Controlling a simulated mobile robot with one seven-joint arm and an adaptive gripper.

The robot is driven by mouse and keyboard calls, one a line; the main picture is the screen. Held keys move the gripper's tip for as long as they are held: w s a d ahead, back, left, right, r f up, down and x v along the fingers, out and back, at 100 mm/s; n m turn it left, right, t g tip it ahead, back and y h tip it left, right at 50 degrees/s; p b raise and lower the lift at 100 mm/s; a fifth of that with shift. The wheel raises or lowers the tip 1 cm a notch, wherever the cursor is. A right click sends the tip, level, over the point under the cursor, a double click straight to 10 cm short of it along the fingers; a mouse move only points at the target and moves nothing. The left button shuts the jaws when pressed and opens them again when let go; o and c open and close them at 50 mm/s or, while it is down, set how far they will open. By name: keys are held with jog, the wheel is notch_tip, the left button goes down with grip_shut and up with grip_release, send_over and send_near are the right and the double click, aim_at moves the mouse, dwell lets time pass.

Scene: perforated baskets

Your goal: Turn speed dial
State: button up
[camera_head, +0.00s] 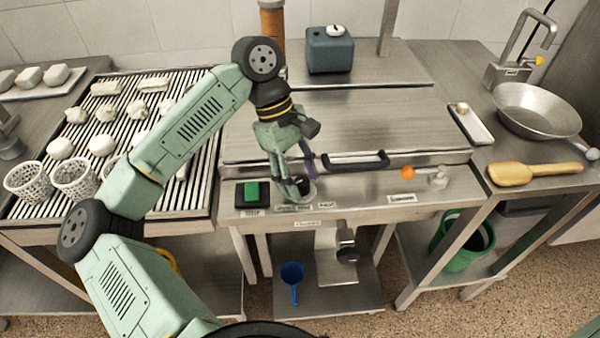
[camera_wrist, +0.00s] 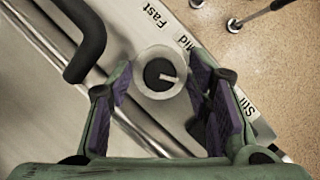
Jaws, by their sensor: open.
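The speed dial (camera_wrist: 160,75) is a round black knob with a white pointer mark, set in a pale round collar. In the wrist view its mark points right and slightly down, between the Mid label (camera_wrist: 185,42) and the Still label (camera_wrist: 247,104). The Fast label (camera_wrist: 155,18) is farther up. My gripper (camera_wrist: 159,82) is open, with one purple-padded finger on each side of the dial; I cannot tell whether they touch it. In the head view my gripper (camera_head: 299,187) is down at the front panel and mostly hides the dial.
A green button (camera_head: 252,192) on a black base is left of the dial. A black bar handle (camera_head: 355,161) is close behind on the right. A pan (camera_head: 536,108) and wooden scoop (camera_head: 530,174) lie at the right.

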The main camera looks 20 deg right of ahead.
grip_shut()
dwell(0.6)
